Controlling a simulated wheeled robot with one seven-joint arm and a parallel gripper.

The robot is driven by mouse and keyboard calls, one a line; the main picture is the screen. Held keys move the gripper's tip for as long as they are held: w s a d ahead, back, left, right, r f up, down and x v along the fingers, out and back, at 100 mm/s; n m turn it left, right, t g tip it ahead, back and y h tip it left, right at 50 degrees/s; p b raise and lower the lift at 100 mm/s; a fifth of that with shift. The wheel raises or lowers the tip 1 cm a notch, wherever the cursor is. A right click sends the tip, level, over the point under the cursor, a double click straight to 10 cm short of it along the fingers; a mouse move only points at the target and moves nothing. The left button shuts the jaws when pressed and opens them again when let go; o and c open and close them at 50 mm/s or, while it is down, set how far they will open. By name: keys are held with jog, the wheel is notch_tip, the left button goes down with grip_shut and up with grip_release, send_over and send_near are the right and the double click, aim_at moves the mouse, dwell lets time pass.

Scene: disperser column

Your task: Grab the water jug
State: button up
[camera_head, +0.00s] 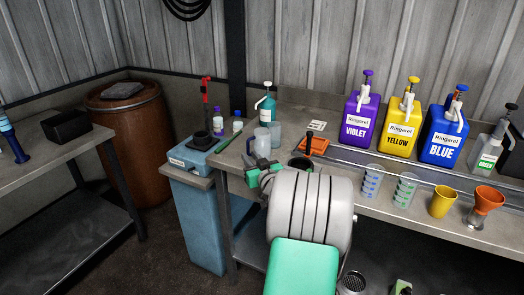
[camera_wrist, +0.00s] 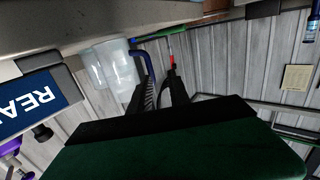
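The water jug, a clear container (camera_head: 263,138), stands on the bench in the head view, just behind my gripper (camera_head: 261,162). In the wrist view, clear containers (camera_wrist: 117,66) are left of the fingertips, with a blue handle (camera_wrist: 148,62) on the near side. My gripper (camera_wrist: 162,80) has its two fingers apart with a gap between them. The handle is close to the left finger; whether they touch cannot be told. The jug's lower part is partly hidden by my gripper in the head view.
A teal pump bottle (camera_head: 266,103) stands behind the jug. Violet (camera_head: 357,118), yellow (camera_head: 401,122) and blue (camera_head: 444,131) dispensers line the back. A blue device (camera_head: 192,155) is to the left.

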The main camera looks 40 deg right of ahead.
aim_at(248, 144)
jog(key=shift+s+d+r+m+h, duration=0.15)
jog(key=shift+d+h, duration=0.15)
jog(key=shift+d, duration=0.2)
jog(key=shift+s+d+r+m+h, duration=0.15)
jog(key=shift+d+h, duration=0.15)
jog(key=shift+d, duration=0.15)
jog(key=x, duration=0.2)
jog(key=p+x, duration=0.1)
jog(key=x, duration=0.1)
jog(key=p+x, duration=0.1)
jog(key=x, duration=0.1)
jog(key=shift+w+a+r, duration=0.15)
jog(key=shift+w, duration=0.35)
jog(key=shift+w+d, duration=0.2)
jog(key=shift+w, duration=0.15)
jog(key=shift+c, duration=0.4)
grip_shut()
